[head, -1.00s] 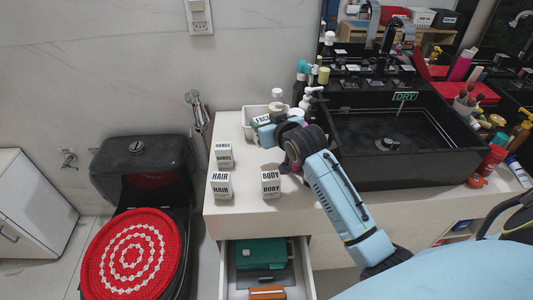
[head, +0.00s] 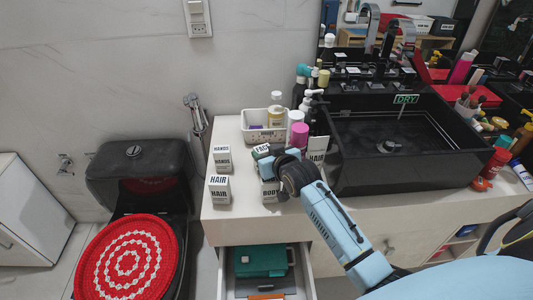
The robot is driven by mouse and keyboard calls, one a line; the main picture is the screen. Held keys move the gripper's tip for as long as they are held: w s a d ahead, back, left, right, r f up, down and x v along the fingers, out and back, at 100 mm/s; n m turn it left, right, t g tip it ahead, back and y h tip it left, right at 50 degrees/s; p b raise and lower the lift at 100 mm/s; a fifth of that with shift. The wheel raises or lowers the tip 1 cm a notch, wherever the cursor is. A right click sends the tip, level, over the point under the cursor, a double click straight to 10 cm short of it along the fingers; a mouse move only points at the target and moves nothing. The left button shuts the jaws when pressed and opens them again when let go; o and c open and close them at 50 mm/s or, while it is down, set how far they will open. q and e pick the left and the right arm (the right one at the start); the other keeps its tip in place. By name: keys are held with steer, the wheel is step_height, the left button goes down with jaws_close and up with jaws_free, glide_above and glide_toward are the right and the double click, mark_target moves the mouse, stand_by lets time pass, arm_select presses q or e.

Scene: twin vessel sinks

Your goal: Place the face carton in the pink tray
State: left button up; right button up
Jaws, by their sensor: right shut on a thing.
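The white face carton (head: 262,148) is in my right gripper (head: 268,157), above the left part of the pale counter. Its lettered top shows; the blue-grey gripper hides the rest. The right gripper is shut on it. The gripper is just behind the body carton (head: 270,191), which my arm partly covers. I cannot make out a tray that is clearly pink. A whitish tray (head: 250,134) with bottles in it stands behind the gripper. My left gripper is not in view.
The hands carton (head: 222,160) and hair carton (head: 219,190) stand at the counter's left. A pink-capped container (head: 299,135) and another hair-labelled item (head: 317,147) stand beside the black sink (head: 400,180). An open drawer (head: 310,270) juts out below.

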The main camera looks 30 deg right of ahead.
steer(key=o, duration=1)
steer(key=shift+f, duration=0.1)
steer(key=shift+o, duration=0.2)
